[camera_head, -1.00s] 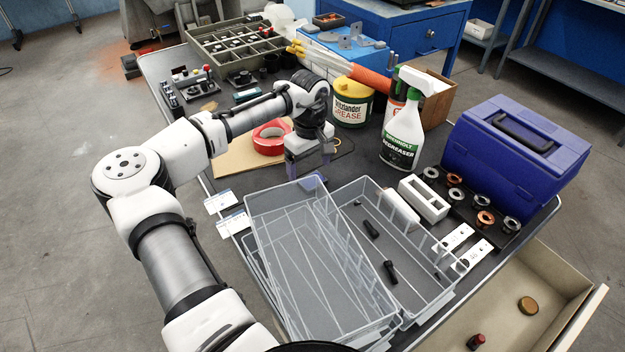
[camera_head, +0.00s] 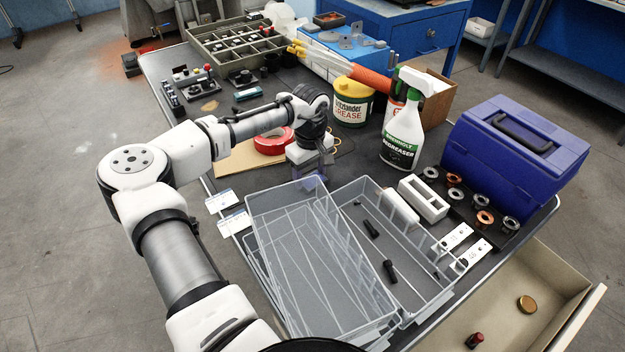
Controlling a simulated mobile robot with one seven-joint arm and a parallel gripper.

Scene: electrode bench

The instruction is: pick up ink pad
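My gripper (camera_head: 312,172) points down just behind the clear plastic bins, near the middle of the bench. A small violet-blue block (camera_head: 311,182), possibly the ink pad, shows at its fingertips, partly hidden by the gripper and the bin rim. I cannot tell whether the fingers are around it or only above it, or whether they are open or shut.
Two clear bins (camera_head: 262,222) stand right in front of the gripper. A red tape roll (camera_head: 272,142) on cardboard lies behind it. A grease tin (camera_head: 352,104), a degreaser bottle (camera_head: 401,140) and a blue toolbox (camera_head: 512,165) stand to the right.

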